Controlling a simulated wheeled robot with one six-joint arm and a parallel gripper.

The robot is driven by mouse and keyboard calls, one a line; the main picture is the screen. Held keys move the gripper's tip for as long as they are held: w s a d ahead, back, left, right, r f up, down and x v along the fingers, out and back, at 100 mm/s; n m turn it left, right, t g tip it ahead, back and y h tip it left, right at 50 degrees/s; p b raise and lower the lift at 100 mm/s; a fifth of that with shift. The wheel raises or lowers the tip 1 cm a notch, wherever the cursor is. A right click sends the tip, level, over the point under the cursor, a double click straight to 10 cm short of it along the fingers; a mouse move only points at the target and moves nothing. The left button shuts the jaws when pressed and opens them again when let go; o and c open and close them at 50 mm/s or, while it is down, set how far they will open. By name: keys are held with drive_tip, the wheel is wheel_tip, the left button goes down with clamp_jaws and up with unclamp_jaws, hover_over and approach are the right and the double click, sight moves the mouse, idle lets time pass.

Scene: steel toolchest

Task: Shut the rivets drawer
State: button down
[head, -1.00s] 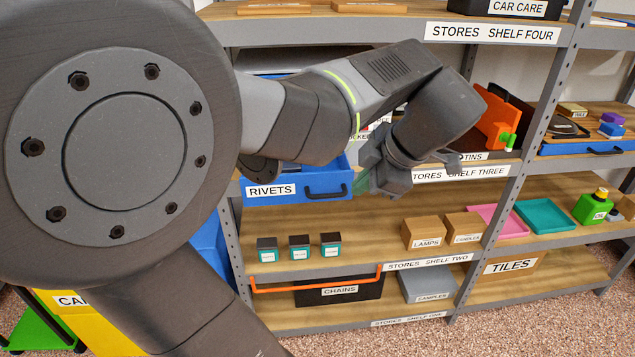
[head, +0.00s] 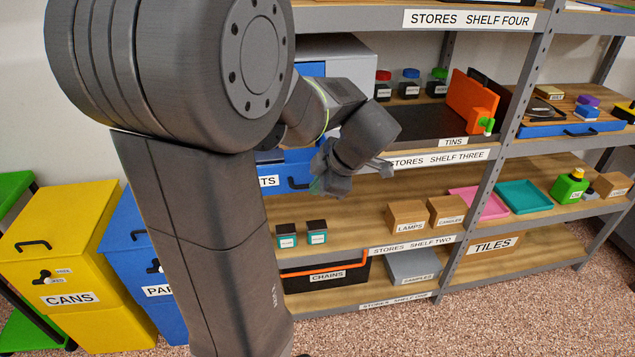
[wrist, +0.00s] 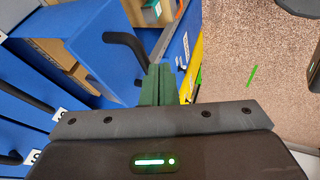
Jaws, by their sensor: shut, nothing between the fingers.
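The rivets drawer (head: 290,168) is the blue drawer under the grey and blue cabinet on shelf three in the head view. My arm hides its left part, so only the end of its label shows. Its front stands out from the shelf, but how far is hard to tell. My gripper (head: 318,187) is at the right end of the drawer front, beside the black handle. In the wrist view, my shut green fingers (wrist: 158,85) are beside a black bar handle (wrist: 125,40). I cannot tell if they touch it. Nothing is between them.
Clear jars (head: 411,82) and an orange item (head: 470,100) stand on shelf three to the right. Small cartons (head: 407,215) are on the shelf below. A yellow cans bin (head: 60,235) and a blue bin (head: 130,240) stand on the floor at left. The front right floor is clear.

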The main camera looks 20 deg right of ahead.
drive_tip(key=w+d+b, duration=0.1)
drive_tip(key=w, duration=0.3)
drive_tip(key=w+d+b, duration=0.1)
drive_tip(key=w, duration=0.3)
drive_tip(key=w+d+b, duration=0.1)
drive_tip(key=w, duration=0.3)
drive_tip(key=shift+w+b, duration=0.1)
drive_tip(key=shift+b, duration=0.2)
drive_tip(key=shift+a, duration=0.2)
